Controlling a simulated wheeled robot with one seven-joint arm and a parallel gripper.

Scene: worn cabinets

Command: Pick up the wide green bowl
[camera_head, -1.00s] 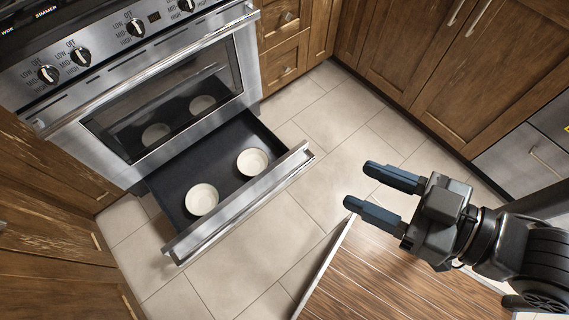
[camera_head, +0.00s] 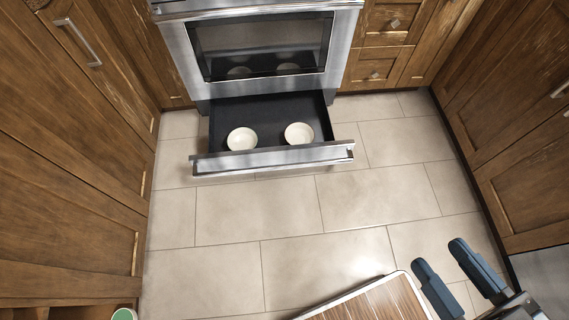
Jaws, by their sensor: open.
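A round object with a pale rim and green inside (camera_head: 124,314) shows at the bottom left edge; it looks like the green bowl. Most of it is cut off by the frame, so its width and what it stands on are unclear. My gripper (camera_head: 439,252) is at the lower right, open and empty, with its two dark blue fingers apart. It is far to the right of the green object.
The oven drawer (camera_head: 272,158) is pulled out, with two whitish bowls, a left one (camera_head: 242,139) and a right one (camera_head: 299,133), inside. A striped wooden surface (camera_head: 372,302) lies beside my gripper. Cabinets line both sides. The tiled floor (camera_head: 255,225) between is clear.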

